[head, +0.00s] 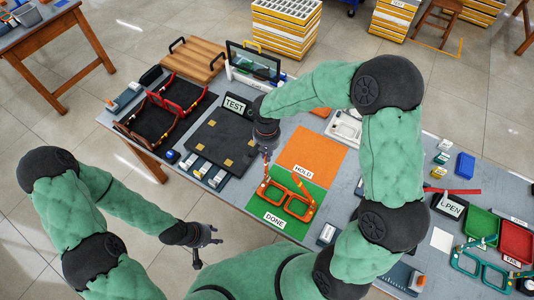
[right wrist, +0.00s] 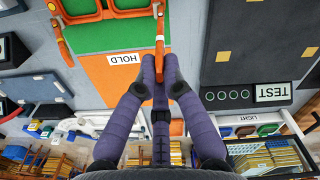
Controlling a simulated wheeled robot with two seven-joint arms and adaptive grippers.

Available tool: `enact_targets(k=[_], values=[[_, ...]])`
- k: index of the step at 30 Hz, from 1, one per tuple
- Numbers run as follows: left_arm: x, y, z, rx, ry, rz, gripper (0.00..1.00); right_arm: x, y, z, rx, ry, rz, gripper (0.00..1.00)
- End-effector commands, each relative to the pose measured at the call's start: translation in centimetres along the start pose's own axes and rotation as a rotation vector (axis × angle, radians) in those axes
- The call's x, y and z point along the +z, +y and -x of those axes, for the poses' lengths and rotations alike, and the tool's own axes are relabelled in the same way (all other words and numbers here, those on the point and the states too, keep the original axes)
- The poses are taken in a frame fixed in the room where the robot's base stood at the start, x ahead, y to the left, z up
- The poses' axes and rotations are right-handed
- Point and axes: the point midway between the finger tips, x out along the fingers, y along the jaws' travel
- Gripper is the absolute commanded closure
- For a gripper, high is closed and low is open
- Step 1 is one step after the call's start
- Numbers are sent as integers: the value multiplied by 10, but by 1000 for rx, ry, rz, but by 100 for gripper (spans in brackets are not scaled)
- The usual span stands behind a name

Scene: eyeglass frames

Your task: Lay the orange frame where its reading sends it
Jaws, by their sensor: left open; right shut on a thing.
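The orange eyeglass frame (head: 286,198) is over the green mat (head: 301,228) labelled DONE; I cannot tell whether it touches. My right gripper (head: 266,158) is shut on one of its temples; the right wrist view shows purple fingers (right wrist: 160,72) pinching the orange temple (right wrist: 159,35). The orange mat (head: 312,151) labelled HOLD adjoins the green mat. The dark test pad (head: 222,139) with tan squares is left of the mats. Behind it is the TEST sign (head: 235,103); beside the sign, a row of round indicators (right wrist: 228,95) looks dark green. My left gripper (head: 203,240) is open and empty, off the table's front edge.
At right are a teal frame (head: 484,266), a green tray (head: 481,224) and a red tray (head: 516,241). My right arm hides part of the table.

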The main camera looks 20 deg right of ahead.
Motion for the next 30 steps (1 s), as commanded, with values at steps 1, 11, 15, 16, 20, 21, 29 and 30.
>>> enact_targets(k=[1, 11, 15, 16, 20, 21, 29, 30], values=[[0, 0, 0, 0, 0, 0, 59, 0, 0, 0, -1, 1, -1, 100], [0, 0, -1, 0, 0, 0, 59, 0, 0, -1, -1, 1, -1, 71], [0, 0, -1, 0, 0, 0, 59, 0, 0, -1, -1, 1, -1, 67], [0, 0, -1, 0, 0, 0, 59, 0, 0, -1, -1, 1, -1, 67], [0, 0, -1, 0, 0, 0, 59, 0, 0, -1, -1, 1, -1, 67], [0, 0, -1, 0, 0, 0, 59, 0, 0, 0, -1, 1, -1, 67], [0, 2, 5, 0, 0, 0, 59, -1, 0, 25, -2, 5, -3, 67], [0, 2, 6, 0, 0, 0, 59, -1, 0, 33, -3, 6, -2, 67]])
